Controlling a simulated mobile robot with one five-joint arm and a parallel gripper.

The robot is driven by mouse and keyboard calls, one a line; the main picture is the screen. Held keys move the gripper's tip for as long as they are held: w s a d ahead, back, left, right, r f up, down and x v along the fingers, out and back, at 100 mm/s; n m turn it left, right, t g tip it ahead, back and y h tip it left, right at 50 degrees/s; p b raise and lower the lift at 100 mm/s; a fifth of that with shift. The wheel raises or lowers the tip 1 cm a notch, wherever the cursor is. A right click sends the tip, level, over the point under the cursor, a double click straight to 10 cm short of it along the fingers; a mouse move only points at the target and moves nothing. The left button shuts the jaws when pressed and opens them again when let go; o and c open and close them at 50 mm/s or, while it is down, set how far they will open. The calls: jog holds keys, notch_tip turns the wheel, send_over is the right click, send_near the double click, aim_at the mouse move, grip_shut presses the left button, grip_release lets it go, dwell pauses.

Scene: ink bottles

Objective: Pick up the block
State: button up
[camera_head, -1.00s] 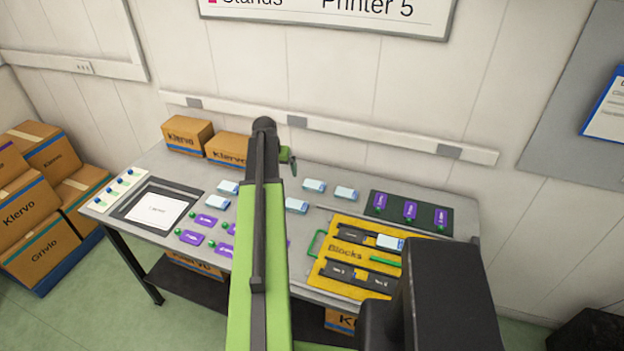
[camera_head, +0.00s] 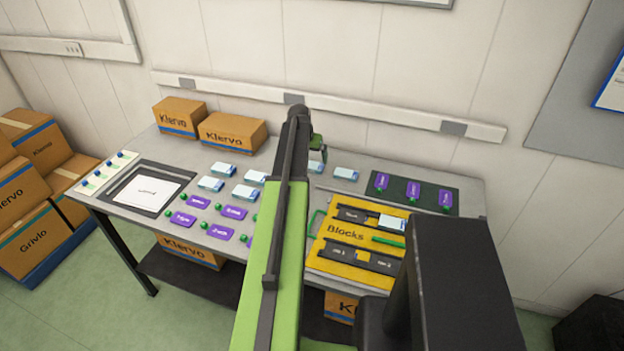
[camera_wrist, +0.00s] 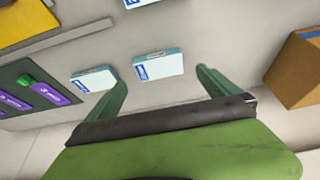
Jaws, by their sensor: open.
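Several white blocks with pale blue edges lie on the grey table, among them a left block (camera_head: 222,169), a right block (camera_head: 346,174) and one partly hidden behind my gripper (camera_head: 317,150). Another block (camera_head: 392,222) lies on the yellow Blocks tray (camera_head: 318,262). In the wrist view my gripper (camera_wrist: 164,86) is open, its green fingers spread wide. A block (camera_wrist: 158,66) shows between and beyond the fingertips, apart from them. A second block (camera_wrist: 93,79) is beside the left finger, partly overlapped by it. A third block shows cut off at the top edge.
A dark mat (camera_head: 412,196) with purple labelled pieces is at the table's right. Brown boxes (camera_head: 232,132) stand at the back left. More purple pieces (camera_head: 218,232) and a white sheet (camera_head: 145,192) lie at left. A wall rail (camera_head: 350,116) runs behind the table.

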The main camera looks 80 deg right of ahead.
aim_at(312, 164)
jog(key=b+x, duration=0.5)
jog(key=x, duration=0.1)
jog(key=shift+f, duration=0.25)
jog(key=shift+r, duration=0.2)
jog(key=c, duration=1.4)
jog(key=shift+o, duration=0.2)
jog(key=shift+r+p, duration=0.55)
jog(key=shift+p, duration=0.2)
notch_tip(312, 164, up, 4)
jog(key=p, duration=0.4)
jog(key=s+d+r+p, duration=0.3)
jog(key=s+r+p, duration=0.3)
jog(key=s, duration=0.5)
jog(key=shift+d, duration=0.35)
